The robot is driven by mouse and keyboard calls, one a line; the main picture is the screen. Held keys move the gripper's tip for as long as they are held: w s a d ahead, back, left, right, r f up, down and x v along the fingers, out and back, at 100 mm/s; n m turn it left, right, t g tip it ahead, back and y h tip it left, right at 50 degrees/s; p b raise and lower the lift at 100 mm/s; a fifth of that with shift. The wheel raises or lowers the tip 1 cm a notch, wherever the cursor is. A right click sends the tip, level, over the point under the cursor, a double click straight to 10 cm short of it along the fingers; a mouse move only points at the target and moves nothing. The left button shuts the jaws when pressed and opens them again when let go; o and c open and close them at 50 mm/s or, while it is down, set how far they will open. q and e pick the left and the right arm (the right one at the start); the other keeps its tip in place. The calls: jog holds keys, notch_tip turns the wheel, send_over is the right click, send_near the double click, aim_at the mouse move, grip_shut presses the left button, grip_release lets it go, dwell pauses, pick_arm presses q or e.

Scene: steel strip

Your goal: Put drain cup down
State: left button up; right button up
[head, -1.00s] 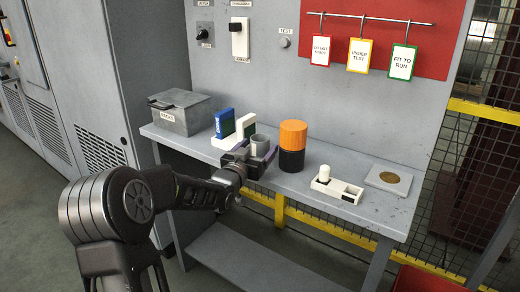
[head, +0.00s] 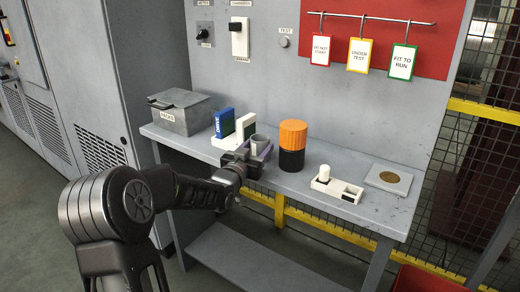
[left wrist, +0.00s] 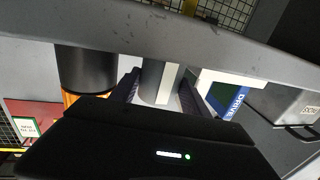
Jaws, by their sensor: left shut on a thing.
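The drain cup (head: 260,143) is a small grey cup on or just above the bench (head: 300,185), near its front edge. My left gripper (head: 250,158) is shut on it from the front. In the left wrist view the grey cup (left wrist: 160,82) sits between the two dark fingers. Its lower part is hidden by the gripper in the head view, so I cannot tell whether it touches the bench. My right gripper is not in view.
A white holder with blue and green packs (head: 224,123) stands just left and behind. An orange-and-black cylinder (head: 292,145) stands close right. A white tray with a white plug (head: 324,174) and a plate with a brass disc (head: 389,178) lie farther right. A grey lidded box (head: 180,112) is at left.

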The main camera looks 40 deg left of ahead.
pick_arm(q)
jog(key=c, duration=0.5)
notch_tip(320, 180, up, 10)
jog(key=shift+r+p, duration=0.1)
jog(key=shift+p, duration=0.3)
dwell(0.4)
